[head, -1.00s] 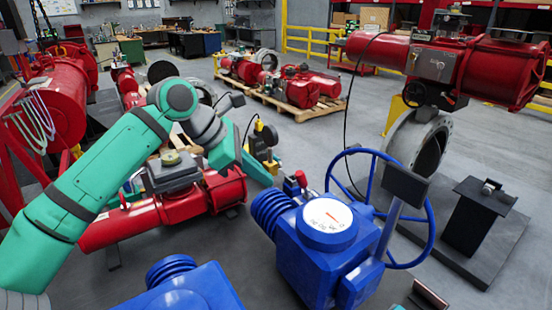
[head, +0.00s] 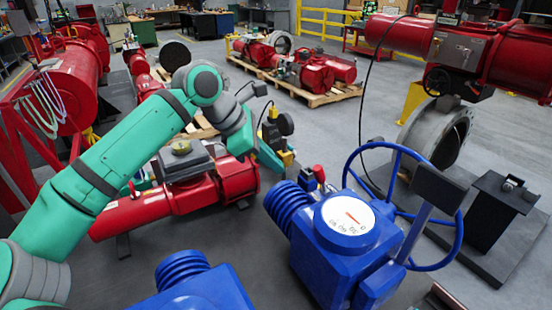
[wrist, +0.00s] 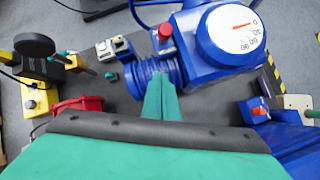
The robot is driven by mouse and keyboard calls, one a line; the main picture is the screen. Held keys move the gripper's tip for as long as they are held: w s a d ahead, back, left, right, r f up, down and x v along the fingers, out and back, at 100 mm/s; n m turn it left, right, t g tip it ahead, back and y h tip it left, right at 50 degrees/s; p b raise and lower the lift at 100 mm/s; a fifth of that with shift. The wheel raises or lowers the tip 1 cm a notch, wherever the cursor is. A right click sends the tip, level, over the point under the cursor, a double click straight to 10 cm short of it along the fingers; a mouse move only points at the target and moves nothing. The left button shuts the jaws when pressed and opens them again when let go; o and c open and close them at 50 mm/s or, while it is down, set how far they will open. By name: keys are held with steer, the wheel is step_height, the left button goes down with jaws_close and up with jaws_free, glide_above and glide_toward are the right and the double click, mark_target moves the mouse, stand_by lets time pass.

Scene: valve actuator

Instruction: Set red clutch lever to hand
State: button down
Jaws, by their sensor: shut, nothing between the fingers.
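The red clutch lever (head: 319,172) stands at the back left of the blue valve actuator (head: 335,262), beside its round white dial (head: 345,220). In the wrist view the red lever (wrist: 165,31) is near the top centre, left of the dial (wrist: 232,29). My gripper (wrist: 160,80) is shut and empty, its green fingers pointing up the picture toward the lever, apart from it in the picture. They overlap the blue ribbed cylinder (wrist: 146,84); I cannot tell whether they touch it. In the head view my gripper (head: 270,158) is left of the lever, its tips hard to make out.
A blue handwheel (head: 455,245) is behind and right of the actuator. A second blue unit (head: 195,290) is at the bottom. A red actuator (head: 150,208) lies under my arm. A yellow-and-black device (head: 277,130) stands behind my gripper. Grey floor lies farther back.

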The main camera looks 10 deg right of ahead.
mark_target(321, 181)
steer(key=d+f, duration=0.4)
steer(key=d, duration=0.3)
steer(key=shift+d, duration=0.3)
steer(key=shift+w+a, duration=0.1)
steer(key=shift+w, duration=0.1)
